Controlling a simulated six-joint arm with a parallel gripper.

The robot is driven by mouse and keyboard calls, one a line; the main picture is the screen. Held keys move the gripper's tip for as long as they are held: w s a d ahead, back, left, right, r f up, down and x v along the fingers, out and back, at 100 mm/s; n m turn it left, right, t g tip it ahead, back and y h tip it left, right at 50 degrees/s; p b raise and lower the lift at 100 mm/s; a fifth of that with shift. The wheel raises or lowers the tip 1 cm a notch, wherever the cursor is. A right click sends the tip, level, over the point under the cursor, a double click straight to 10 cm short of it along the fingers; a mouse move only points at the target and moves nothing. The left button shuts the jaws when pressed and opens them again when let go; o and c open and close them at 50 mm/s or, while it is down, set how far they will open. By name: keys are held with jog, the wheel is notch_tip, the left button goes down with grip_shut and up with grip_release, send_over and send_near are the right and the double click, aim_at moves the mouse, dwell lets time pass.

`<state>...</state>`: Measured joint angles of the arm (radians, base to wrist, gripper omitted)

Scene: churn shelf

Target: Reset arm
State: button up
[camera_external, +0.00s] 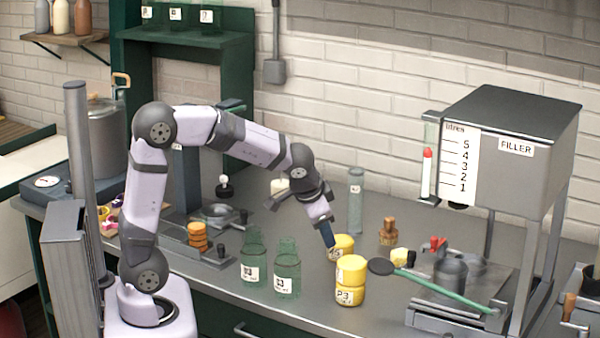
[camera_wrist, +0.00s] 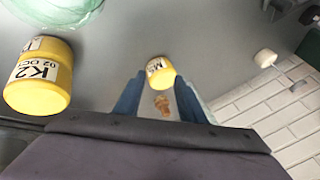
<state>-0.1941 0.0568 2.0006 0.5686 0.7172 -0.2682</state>
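My gripper (camera_external: 328,243) points down over the counter, just left of and near a yellow labelled jar (camera_external: 343,243). In the wrist view its two blue fingers (camera_wrist: 160,97) stand apart with nothing clearly held between them. A yellow jar marked M (camera_wrist: 160,72) shows beyond the fingertips, and a small brown object (camera_wrist: 162,104) appears between the fingers, farther off. Another yellow jar, marked K2 (camera_wrist: 38,80), is at the left of the wrist view. A taller yellow labelled jar or stack (camera_external: 350,280) stands in front of my gripper in the external view.
Two green glass jars (camera_external: 286,275) stand left of my gripper. A long green-handled tool (camera_external: 440,292) lies to the right, by the filler (camera_external: 520,130). A tall clear cylinder (camera_external: 355,200) and a brown stopper-like piece (camera_external: 389,232) stand behind. A pot (camera_external: 105,130) is far left.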

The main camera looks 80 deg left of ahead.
jog(key=s+d+r+m+g+h+p, duration=0.15)
jog(key=s+d+m+p, duration=0.25)
jog(key=d, duration=0.5)
jog(key=s+d+m+h+p, duration=0.3)
jog(key=s+d+p, duration=0.1)
jog(key=d, duration=0.4)
jog(key=s+f+n+g+b, duration=0.2)
jog(key=s+f+n, duration=0.3)
jog(key=s, duration=0.6)
jog(key=shift+s+f+n+h, duration=0.2)
jog(key=shift+f+n+h, duration=0.2)
jog(key=shift+f, duration=0.55)
jog(key=shift+d+g, duration=0.15)
jog(key=shift+g, duration=0.1)
